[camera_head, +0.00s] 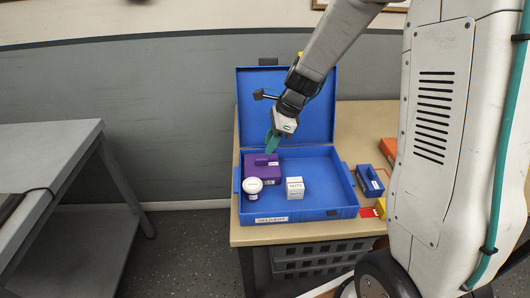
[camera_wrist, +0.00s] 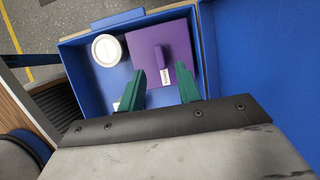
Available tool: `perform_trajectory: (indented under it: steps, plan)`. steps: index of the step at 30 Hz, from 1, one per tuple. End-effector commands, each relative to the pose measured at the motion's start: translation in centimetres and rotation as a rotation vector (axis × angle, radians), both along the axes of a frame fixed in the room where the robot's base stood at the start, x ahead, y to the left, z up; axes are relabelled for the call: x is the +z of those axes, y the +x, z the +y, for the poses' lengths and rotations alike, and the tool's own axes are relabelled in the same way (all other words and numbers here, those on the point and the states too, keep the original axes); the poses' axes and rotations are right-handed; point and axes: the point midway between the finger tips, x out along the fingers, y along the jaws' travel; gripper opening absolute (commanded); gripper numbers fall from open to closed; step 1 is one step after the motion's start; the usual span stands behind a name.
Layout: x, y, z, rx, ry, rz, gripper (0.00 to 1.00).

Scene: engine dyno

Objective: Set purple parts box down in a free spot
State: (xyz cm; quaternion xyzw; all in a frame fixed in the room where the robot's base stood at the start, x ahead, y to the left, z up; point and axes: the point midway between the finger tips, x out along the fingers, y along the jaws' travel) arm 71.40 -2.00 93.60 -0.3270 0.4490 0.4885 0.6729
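The purple parts box (camera_head: 257,181) sits upright in the back left of the open blue case labelled DELIVERY (camera_head: 318,214). It has a raised grip on top and a small white label, seen in the wrist view (camera_wrist: 150,47). My gripper (camera_head: 271,145) is just above the box, pointing down. In the wrist view my gripper's (camera_wrist: 164,88) two green fingers are apart with nothing between them. The raised grip lies beyond the fingertips. The head view does not clearly show whether a finger touches the box.
A white round-topped container (camera_head: 252,187) stands close in front of the box. A white NUTS box (camera_head: 295,188) stands to its right; the case floor right of that is bare. Blue (camera_head: 369,181) and orange (camera_head: 389,149) boxes are on the tan bench (camera_head: 354,118). A grey table (camera_head: 45,143) is at left.

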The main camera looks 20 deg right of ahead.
Motion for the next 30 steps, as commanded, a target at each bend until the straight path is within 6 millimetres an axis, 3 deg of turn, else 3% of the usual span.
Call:
perform_trajectory:
  steps: [6, 16, 19, 23, 30]
  plan:
    - [4.0, -0.5, -1.6, -0.002, -0.001, -0.002, 0.34]
    - [6.0, -0.9, -2.3, 0.011, -0.003, -0.004, 0.34]
    - [7.2, -2.2, -1.8, 0.095, -0.024, -0.032, 0.34]
    - [10.4, -6.1, -0.6, 0.354, -0.091, -0.115, 0.34]
    - [15.2, -16.7, 0.6, 1.01, -0.268, -0.271, 0.34]
